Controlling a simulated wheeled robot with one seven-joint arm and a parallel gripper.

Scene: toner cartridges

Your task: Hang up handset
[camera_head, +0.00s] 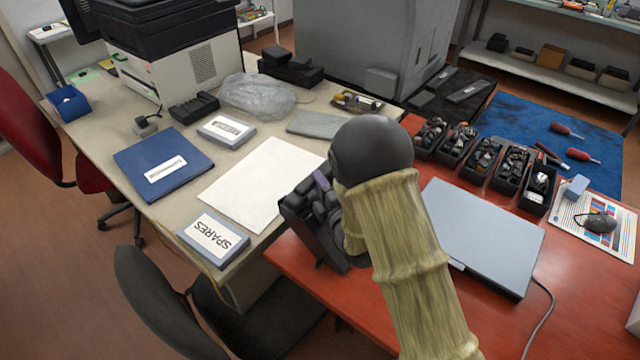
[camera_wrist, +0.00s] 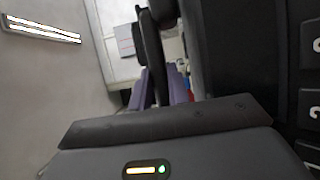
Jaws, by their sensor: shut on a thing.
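The black desk phone (camera_head: 328,245) stands at the left end of the red table, partly hidden behind my arm. Its keypad (camera_wrist: 311,48) shows along the right edge of the wrist view. My gripper (camera_wrist: 160,72) has purple finger pads and is shut on the dark handset (camera_wrist: 152,42), close beside the phone body. In the head view a bit of purple finger shows at the phone, and my arm hides most of the gripper. Whether the handset touches its cradle cannot be told.
A grey closed laptop (camera_head: 482,235) lies right of my arm. Several black bins (camera_head: 483,158) of parts stand behind it. On the beige desk to the left are a white sheet (camera_head: 262,185), a SPARES box (camera_head: 213,240) and a blue binder (camera_head: 163,163). A dark chair (camera_head: 165,300) stands in front.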

